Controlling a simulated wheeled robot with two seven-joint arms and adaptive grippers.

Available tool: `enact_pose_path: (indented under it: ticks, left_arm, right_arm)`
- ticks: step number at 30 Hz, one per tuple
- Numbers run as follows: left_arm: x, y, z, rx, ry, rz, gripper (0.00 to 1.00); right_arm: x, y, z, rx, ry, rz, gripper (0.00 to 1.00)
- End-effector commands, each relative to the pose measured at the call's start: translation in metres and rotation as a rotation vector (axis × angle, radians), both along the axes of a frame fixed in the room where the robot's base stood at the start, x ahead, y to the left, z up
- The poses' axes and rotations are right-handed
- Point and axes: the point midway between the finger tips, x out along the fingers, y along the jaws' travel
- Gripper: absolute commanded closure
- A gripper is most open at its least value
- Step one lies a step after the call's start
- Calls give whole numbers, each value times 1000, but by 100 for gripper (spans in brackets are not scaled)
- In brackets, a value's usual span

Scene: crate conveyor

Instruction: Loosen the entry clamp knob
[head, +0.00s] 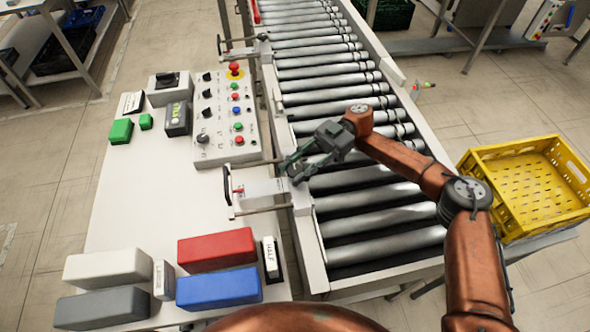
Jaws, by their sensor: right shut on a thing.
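My right gripper (291,171) reaches in from the right over the rollers. Its fingers are shut at the inner end of the near clamp (258,190), which sits on the conveyor's left side rail. The clamp's knob is mostly hidden between and behind the fingers, and I cannot tell how far it is turned. A second, similar clamp (243,45) stands farther up the same rail. My left gripper is not in the picture.
The roller conveyor (385,220) runs away from me with no crate on it. A control panel (222,115) with buttons is on the white table (130,200) at left. Coloured blocks lie on its near end. A yellow crate (480,160) stands at right.

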Motion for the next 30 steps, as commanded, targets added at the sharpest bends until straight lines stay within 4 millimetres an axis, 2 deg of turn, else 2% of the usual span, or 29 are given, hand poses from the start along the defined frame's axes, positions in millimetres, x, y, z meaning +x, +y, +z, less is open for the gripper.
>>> enact_pose_path:
  ticks: [16, 17, 24, 30]
  left_arm:
    - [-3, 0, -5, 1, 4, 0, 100]
    - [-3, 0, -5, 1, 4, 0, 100]
    - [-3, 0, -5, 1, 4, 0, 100]
    - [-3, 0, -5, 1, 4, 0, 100]
  right_arm:
    - [-1, 1, 0, -1, -1, 24, 96]
    - [-1, 1, 0, 0, -1, 24, 70]
    - [0, 1, 0, 0, -1, 23, 54]
    - [0, 0, 0, 1, -1, 22, 53]
